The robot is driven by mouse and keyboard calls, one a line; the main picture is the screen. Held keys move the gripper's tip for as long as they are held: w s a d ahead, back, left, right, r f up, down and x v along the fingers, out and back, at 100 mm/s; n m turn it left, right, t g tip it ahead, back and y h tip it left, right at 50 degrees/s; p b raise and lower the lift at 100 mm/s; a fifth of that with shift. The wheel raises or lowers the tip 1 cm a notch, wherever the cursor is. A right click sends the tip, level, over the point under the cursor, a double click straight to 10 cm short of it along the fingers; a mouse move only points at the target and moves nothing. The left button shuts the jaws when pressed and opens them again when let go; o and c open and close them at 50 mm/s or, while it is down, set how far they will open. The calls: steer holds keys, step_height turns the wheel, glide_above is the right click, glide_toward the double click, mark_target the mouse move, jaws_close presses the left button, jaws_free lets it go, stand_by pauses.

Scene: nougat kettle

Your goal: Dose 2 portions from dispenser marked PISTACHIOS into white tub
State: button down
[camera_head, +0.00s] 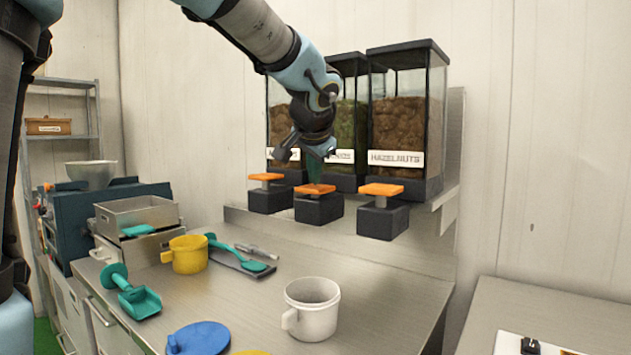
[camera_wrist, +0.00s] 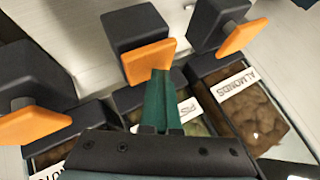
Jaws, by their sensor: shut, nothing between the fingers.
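The middle dispenser (camera_head: 348,120) holds green nuts. My arm hides part of its label in the head view, but "PIS" shows on the label (camera_wrist: 188,108) in the wrist view. Its orange push plate (camera_head: 314,189) sits on a dark block; the plate also shows in the wrist view (camera_wrist: 148,60). My gripper (camera_head: 316,181) points down at this plate with its green fingers shut and empty. The fingertips (camera_wrist: 162,74) are at the plate, touching or just above it; I cannot tell which. The white tub (camera_head: 312,312) stands upright on the steel table, in front of the dispensers and apart from them.
The HAZELNUTS dispenser (camera_head: 405,120) is on the right, with its own orange plate (camera_head: 381,189). The ALMONDS dispenser (camera_wrist: 250,105) is on the other side.

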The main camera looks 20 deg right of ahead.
mark_target(314, 187)
steer(key=shift+r+p, duration=1.05)
steer(key=shift+r, duration=0.3)
step_height(314, 187, up, 5)
steer(key=p, duration=0.3)
steer(key=shift+p, duration=0.35)
stand_by(0.6)
